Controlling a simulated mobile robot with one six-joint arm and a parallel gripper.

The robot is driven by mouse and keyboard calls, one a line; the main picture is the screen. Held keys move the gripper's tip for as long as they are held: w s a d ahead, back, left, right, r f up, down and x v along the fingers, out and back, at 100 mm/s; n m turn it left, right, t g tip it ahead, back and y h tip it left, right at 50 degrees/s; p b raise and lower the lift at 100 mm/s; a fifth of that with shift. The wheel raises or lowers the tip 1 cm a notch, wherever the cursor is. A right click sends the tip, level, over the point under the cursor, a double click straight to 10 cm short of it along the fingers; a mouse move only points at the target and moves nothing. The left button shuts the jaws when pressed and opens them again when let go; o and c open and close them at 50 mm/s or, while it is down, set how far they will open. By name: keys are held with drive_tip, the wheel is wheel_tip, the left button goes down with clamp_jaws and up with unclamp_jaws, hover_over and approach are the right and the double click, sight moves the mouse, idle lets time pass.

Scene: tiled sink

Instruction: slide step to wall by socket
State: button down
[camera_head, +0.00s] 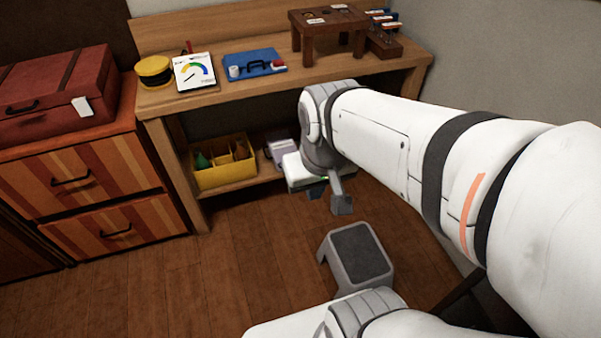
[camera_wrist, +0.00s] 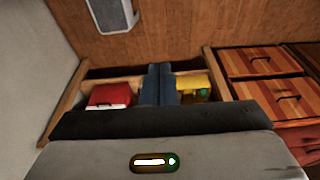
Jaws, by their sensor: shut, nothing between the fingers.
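The step (camera_head: 357,252) is a small grey stool with a dark top. It stands upright on the wooden floor, in the lower middle of the head view. In the wrist view the step (camera_wrist: 114,14) shows at the top edge, partly cut off. My gripper (camera_head: 341,205) is above the floor, between the step and the workbench, and looks apart from the step. In the wrist view my gripper's fingers (camera_wrist: 160,72) are together with nothing between them. The grey wall (camera_head: 505,55) is at the right, largely covered by my arm. I cannot make out a socket.
A wooden workbench (camera_head: 285,86) with tools on top stands behind. A yellow bin (camera_head: 222,178) is on its low shelf, and a red box (camera_wrist: 109,96) shows in the wrist view. Striped drawers (camera_head: 85,185) stand at left. Floor (camera_head: 230,265) left of the step is clear.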

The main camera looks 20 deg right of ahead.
drive_tip(key=w+d+f+n+g+h+b, duration=0.1)
drive_tip(key=w+f+n+h+b, duration=0.15)
drive_tip(key=w+f+b, duration=0.7)
drive_tip(key=w+d+f+n+g+h+b, duration=0.1)
drive_tip(key=w+d+f+n+g+h, duration=0.3)
drive_tip(key=f, duration=1.3)
drive_tip(key=w+a+f+n+t+b, duration=0.15)
drive_tip(key=w+f+b, duration=0.55)
drive_tip(key=f, duration=0.7)
drive_tip(key=n+t+h+b, duration=0.1)
drive_tip(key=n+h+b, duration=0.2)
drive_tip(key=n+b, duration=0.85)
approach(329, 279)
drive_tip(key=shift+m+y, duration=0.25)
drive_tip(key=shift+m, duration=0.4)
drive_tip(key=f, duration=0.1)
drive_tip(key=f+b, duration=0.1)
drive_tip(key=f, duration=0.2)
drive_tip(key=shift+s+d, duration=0.25)
drive_tip(key=shift+d, duration=0.05)
drive_tip(key=d+b, duration=0.1)
drive_tip(key=d, duration=0.2)
drive_tip(key=shift+d+r, duration=0.15)
drive_tip(key=shift+w+d, duration=0.1)
drive_tip(key=shift+d, duration=0.25)
drive_tip(key=shift+r, duration=0.1)
